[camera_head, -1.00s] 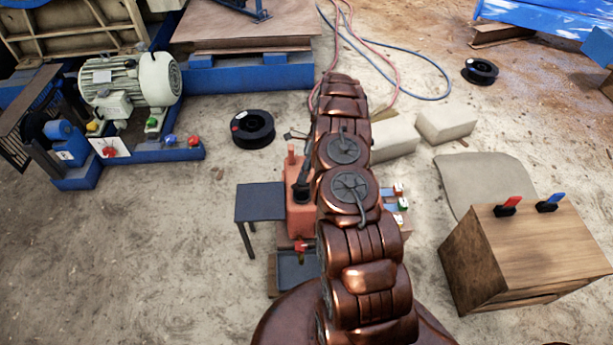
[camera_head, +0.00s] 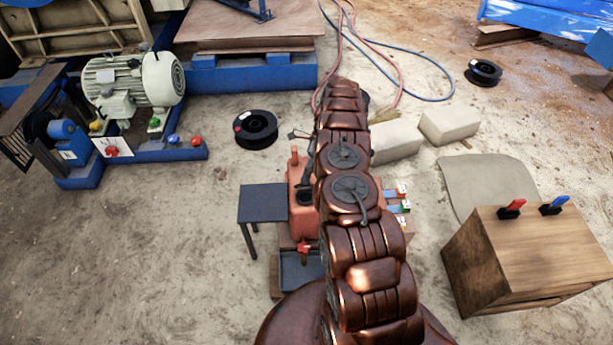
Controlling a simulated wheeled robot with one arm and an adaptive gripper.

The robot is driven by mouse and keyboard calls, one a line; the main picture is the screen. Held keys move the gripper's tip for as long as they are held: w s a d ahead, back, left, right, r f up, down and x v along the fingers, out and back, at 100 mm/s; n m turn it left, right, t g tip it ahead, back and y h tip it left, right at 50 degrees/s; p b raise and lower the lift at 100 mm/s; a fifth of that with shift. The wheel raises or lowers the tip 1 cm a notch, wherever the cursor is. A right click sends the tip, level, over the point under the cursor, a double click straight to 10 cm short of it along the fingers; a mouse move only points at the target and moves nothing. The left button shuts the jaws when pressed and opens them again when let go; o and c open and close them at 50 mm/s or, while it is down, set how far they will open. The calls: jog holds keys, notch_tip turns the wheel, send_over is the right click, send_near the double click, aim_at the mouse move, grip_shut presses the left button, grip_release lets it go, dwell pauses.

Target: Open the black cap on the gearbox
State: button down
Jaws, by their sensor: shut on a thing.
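The orange-red gearbox (camera_head: 299,222) stands on a low stand, left of my copper arm, which covers its right side. A round black shape (camera_head: 306,196), the black cap or its seat, shows on the gearbox top; I cannot tell which. My gripper (camera_head: 308,168) is mostly hidden beside my arm. Only a dark sliver of it shows above the gearbox top. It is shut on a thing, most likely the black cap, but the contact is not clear.
A small dark table (camera_head: 263,203) stands left of the gearbox. A wooden cabinet (camera_head: 530,255) with red and blue clips stands at right. A motor (camera_head: 140,80) on a blue frame is at upper left. A black spool (camera_head: 256,129) and pale blocks (camera_head: 449,124) lie beyond.

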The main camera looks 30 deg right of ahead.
jog(key=c, duration=0.8)
grip_release()
jog(key=shift+c, duration=0.2)
jog(key=shift+r, duration=0.1)
notch_tip(320, 180, up, 10)
